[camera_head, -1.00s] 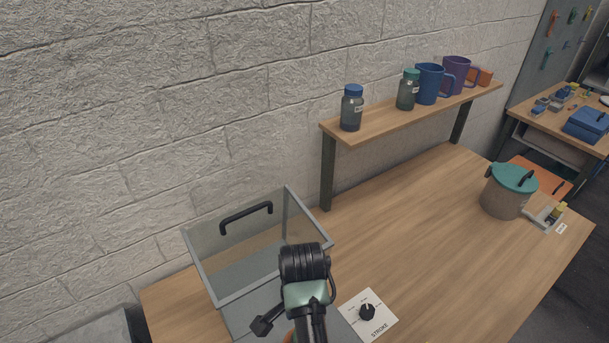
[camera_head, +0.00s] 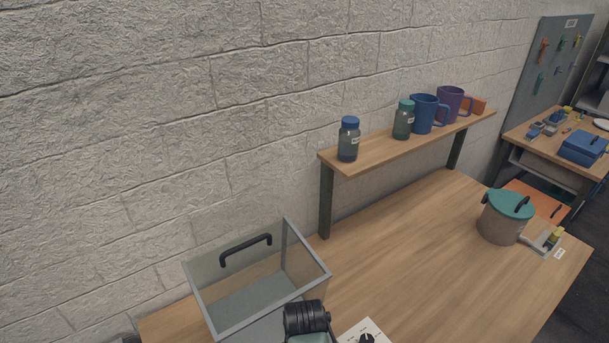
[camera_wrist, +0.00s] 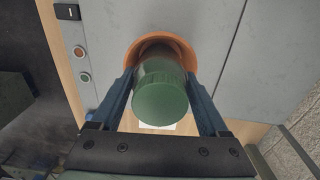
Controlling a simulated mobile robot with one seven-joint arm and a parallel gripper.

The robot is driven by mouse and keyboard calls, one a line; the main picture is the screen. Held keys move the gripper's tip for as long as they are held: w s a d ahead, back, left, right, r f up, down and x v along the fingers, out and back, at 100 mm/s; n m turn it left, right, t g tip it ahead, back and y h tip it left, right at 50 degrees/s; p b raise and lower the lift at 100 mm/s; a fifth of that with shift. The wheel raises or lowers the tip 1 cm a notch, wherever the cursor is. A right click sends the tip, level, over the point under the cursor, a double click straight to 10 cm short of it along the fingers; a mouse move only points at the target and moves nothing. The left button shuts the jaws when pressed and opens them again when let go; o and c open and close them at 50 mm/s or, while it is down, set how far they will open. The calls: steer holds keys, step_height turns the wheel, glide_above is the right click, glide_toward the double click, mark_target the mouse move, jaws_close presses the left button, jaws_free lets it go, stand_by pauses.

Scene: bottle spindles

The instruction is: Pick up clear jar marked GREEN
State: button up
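A jar with a teal-green lid (camera_head: 403,119) stands upright on the wall shelf. A jar with a blue lid (camera_head: 348,140) stands at the shelf's near end. In the wrist view, a green cylindrical piece (camera_wrist: 160,98) projects from an orange ring (camera_wrist: 184,52) on a grey panel. My gripper (camera_wrist: 160,76) has its two dark blue fingers on either side of this piece, close to its sides; whether they press on it is unclear. No marking shows on it. The head view does not show my fingers.
A blue mug (camera_head: 423,113) and a purple mug (camera_head: 449,104) share the shelf (camera_head: 375,155). A clear-walled box (camera_head: 262,327) stands at the table's left. A lidded pot (camera_head: 500,224) stands at the right. The table's middle (camera_head: 430,260) is clear.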

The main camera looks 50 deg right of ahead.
jaws_close()
